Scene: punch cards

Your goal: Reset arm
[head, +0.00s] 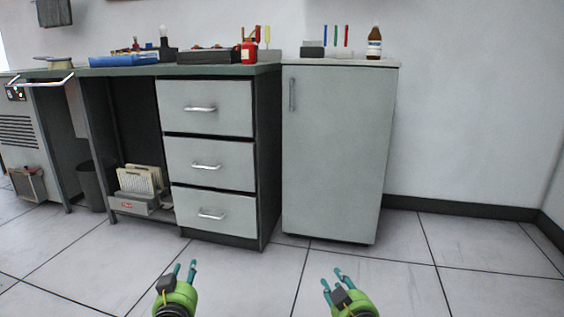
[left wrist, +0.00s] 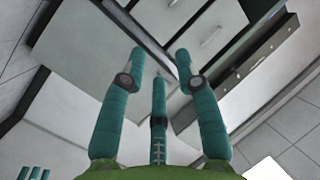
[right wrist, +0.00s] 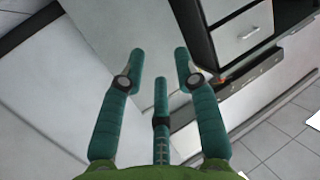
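My left gripper (head: 185,268) is at the bottom of the head view, left of centre, above the floor in front of the drawers. Its teal fingers stand apart with nothing between them, as the left wrist view (left wrist: 160,65) shows. My right gripper (head: 332,278) is at the bottom, right of centre, in front of the grey cabinet. Its fingers also stand apart and empty in the right wrist view (right wrist: 158,65). Neither gripper touches anything. Most of both arms is out of the head view.
A dark-topped workbench with three shut drawers (head: 208,108) stands ahead, beside a shut grey cabinet (head: 340,150). A brown bottle (head: 374,44) stands on the cabinet. A holder with cream cards (head: 140,180) sits low under the bench. The tiled floor (head: 440,290) in front is clear.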

